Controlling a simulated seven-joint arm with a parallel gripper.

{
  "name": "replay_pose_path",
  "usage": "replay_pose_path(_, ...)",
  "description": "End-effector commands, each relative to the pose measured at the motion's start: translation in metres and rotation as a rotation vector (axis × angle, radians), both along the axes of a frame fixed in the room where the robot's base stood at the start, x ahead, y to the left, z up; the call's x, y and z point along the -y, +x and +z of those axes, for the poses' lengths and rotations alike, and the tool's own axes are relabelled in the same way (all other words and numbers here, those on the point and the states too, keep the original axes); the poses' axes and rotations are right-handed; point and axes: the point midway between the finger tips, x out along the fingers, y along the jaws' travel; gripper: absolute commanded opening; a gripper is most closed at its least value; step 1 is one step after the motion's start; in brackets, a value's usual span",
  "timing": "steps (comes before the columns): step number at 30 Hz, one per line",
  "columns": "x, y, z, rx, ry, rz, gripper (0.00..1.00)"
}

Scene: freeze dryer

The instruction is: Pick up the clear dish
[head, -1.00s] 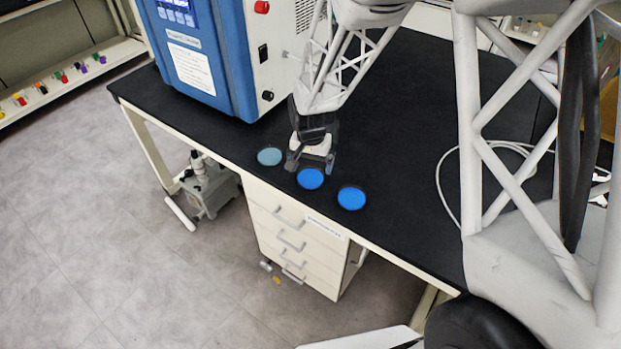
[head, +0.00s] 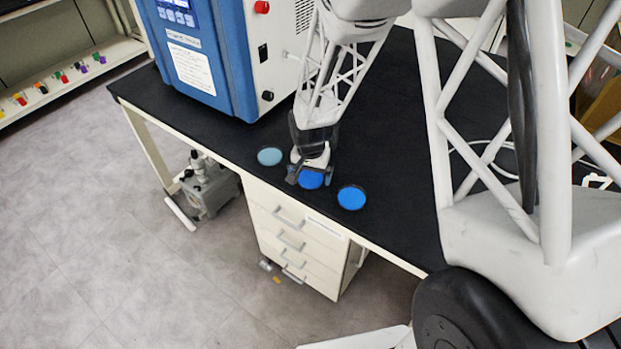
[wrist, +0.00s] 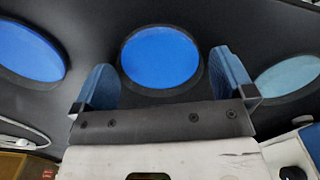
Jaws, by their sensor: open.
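Three round dishes lie in a row near the front edge of the black bench. The left one is pale blue-green (head: 270,156), the middle one bright blue (head: 312,181), the right one bright blue (head: 351,198). I cannot tell for sure which is the clear dish; the blue-green one looks palest. My gripper (head: 310,177) is open, its fingers on either side of the middle dish, which it partly hides. In the wrist view the middle dish (wrist: 160,56) shows between the blue finger pads, with the pale dish (wrist: 288,82) at right. I cannot tell whether the fingers touch the middle dish.
The blue and white freeze dryer (head: 232,55) stands on the bench at back left. A white cable (head: 482,158) lies on the bench at right, behind my arm. A drawer cabinet (head: 292,238) is under the front edge. Bare bench (head: 395,190) lies right of the dishes.

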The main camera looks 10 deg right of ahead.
Motion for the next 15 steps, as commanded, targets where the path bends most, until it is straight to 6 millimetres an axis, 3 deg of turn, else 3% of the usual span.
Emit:
replay_pose_path(5,0.0,0.0,0.0001,0.0,0.0,0.0,1.0)
replay_pose_path(15,0.0,-0.0001,0.0001,0.0,0.0,0.0,0.54)
